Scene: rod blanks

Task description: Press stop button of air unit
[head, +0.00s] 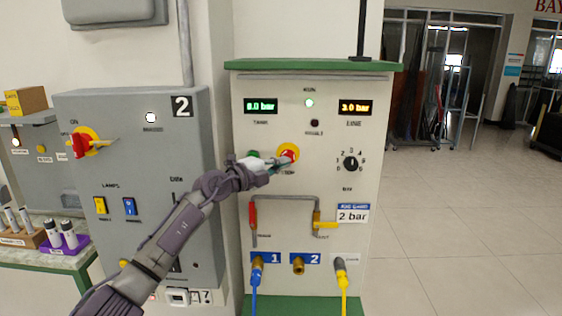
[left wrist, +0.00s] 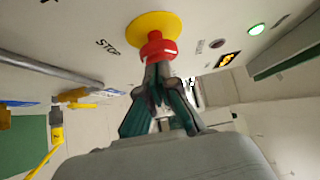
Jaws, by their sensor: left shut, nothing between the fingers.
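The air unit (head: 332,224) is a pale cabinet with a green top. Its stop button (head: 290,151) is a red mushroom head on a yellow disc. It also shows in the left wrist view as a red button (left wrist: 158,48) in front of its yellow disc (left wrist: 153,28), by the word STOP. My left gripper (head: 283,161) is shut and empty, its fingertips at the red button. In the left wrist view the left gripper (left wrist: 158,72) seems to touch the button's face. Whether the button is pushed in I cannot tell. My right gripper is not in view.
A green RUN lamp (head: 309,102) is lit above the button. The tank display (head: 261,106) and line display (head: 354,107) glow. A black regulator knob (head: 351,162) sits right of the button. A grey cabinet (head: 140,225) stands left. Open floor (head: 450,215) lies right.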

